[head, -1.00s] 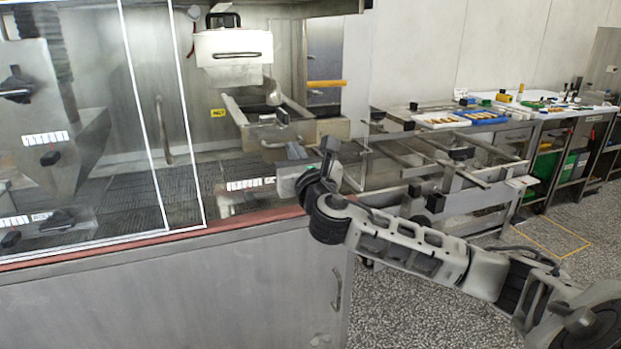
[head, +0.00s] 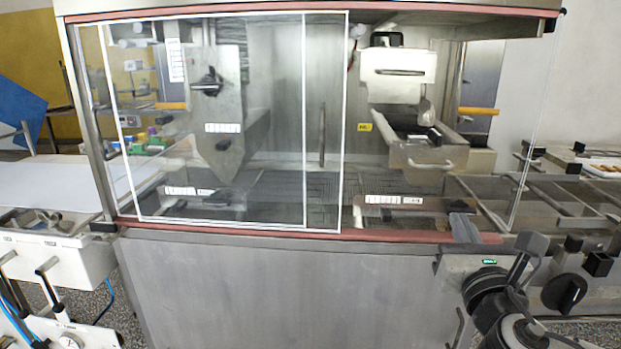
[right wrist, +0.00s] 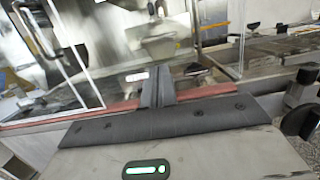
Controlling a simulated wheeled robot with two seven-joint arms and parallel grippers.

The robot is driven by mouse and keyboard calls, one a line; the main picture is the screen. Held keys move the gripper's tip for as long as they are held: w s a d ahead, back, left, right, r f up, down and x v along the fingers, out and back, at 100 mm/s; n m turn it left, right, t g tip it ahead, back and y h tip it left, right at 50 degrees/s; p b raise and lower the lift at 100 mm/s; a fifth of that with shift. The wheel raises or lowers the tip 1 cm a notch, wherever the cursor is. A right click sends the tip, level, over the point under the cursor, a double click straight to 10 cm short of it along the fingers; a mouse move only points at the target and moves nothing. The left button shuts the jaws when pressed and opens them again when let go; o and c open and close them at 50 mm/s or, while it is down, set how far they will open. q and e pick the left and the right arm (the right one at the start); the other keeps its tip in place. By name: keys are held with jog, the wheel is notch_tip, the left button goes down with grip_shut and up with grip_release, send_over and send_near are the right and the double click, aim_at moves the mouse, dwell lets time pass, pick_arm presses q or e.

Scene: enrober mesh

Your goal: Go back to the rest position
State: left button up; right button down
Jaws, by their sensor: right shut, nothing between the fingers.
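My right gripper (head: 464,226) is at the lower right of the head view, with its arm folded below and to the right. It points up in front of the enrober's lower front edge. Its fingers are together and empty; the right wrist view shows the two closed fingers (right wrist: 155,84) with the red sill behind them. The enrober (head: 290,290) fills the middle of the head view, with a white-edged clear guard (head: 304,130) on its left side. Its right part shows a steel tank (head: 430,158) and a hopper (head: 398,72). My left gripper is not in view.
The red sill (head: 290,234) runs along the enrober's front, close behind my right gripper. A steel conveyor frame (head: 570,205) stands at the right. Speckled floor shows at lower left.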

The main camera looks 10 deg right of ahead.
jog(key=s+a+f+m+g+y, duration=0.2)
jog(key=a+f+m, duration=0.15)
jog(key=f, duration=0.35)
jog(key=s+a+f+m+g+y, duration=0.1)
jog(key=a+f+m+g+y, duration=0.15)
jog(key=f+m, duration=0.4)
jog(key=s+a+f+m+g+y, duration=0.1)
jog(key=s+a+f+m+g, duration=0.15)
jog(key=f, duration=0.65)
jog(key=s+a+f+m+g+y, duration=0.1)
jog(key=s+a+f+m+y, duration=0.2)
jog(key=s+a+f+m, duration=0.6)
jog(key=s+f+m, duration=0.1)
jog(key=m, duration=0.7)
jog(key=shift+a+f+g, duration=0.15)
jog(key=shift+f+g, duration=0.1)
jog(key=shift+g, duration=0.05)
jog(key=shift+s+m+y, duration=0.1)
jog(key=shift+m+y, duration=0.15)
